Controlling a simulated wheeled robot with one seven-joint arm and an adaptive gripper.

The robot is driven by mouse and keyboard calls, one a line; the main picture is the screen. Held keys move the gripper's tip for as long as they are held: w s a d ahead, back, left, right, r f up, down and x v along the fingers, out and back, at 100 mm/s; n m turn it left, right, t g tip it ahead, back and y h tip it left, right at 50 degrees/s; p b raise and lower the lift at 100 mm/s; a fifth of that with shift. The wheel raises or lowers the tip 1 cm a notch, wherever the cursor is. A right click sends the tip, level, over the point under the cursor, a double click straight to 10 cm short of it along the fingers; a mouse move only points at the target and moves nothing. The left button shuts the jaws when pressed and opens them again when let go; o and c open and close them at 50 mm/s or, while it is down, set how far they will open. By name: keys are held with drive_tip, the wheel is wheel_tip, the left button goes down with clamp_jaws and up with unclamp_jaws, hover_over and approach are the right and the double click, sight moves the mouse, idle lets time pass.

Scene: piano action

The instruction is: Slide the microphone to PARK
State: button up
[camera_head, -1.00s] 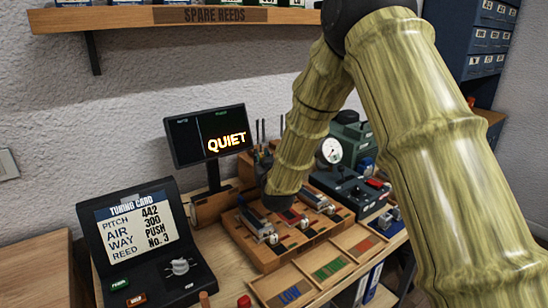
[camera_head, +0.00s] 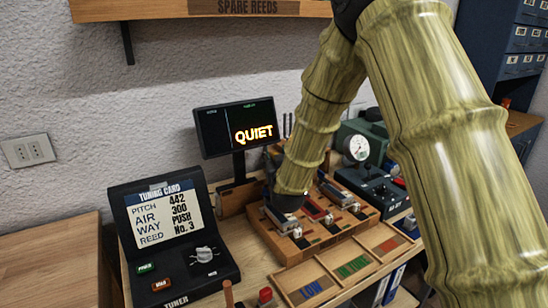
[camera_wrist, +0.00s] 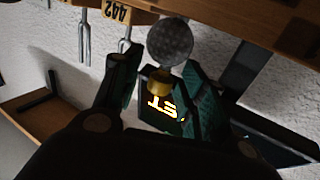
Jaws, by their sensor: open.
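The microphone shows in the wrist view as a round grey mesh head (camera_wrist: 170,42) with a gold collar (camera_wrist: 160,82) below it. My gripper (camera_wrist: 158,98) is open, with one dark finger on each side of the collar. I cannot tell whether either finger touches it. The lower part of the microphone is hidden by my gripper. In the head view my arm's dark end (camera_head: 287,201) is over the bench by the wooden reed block (camera_head: 338,237), and the microphone is hidden there. No PARK mark can be read in either view.
A monitor (camera_head: 238,128) reading QUIET stands behind the arm. A tuning card console (camera_head: 172,245) is at the left. Tuning forks (camera_wrist: 84,40) hang near the microphone, with a 442 tag (camera_wrist: 116,10). A green machine with a gauge (camera_head: 359,148) stands to the right.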

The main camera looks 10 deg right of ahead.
drive_tip(key=s+a, duration=0.1)
drive_tip(key=s, duration=1.1)
drive_tip(key=shift+a, duration=0.25)
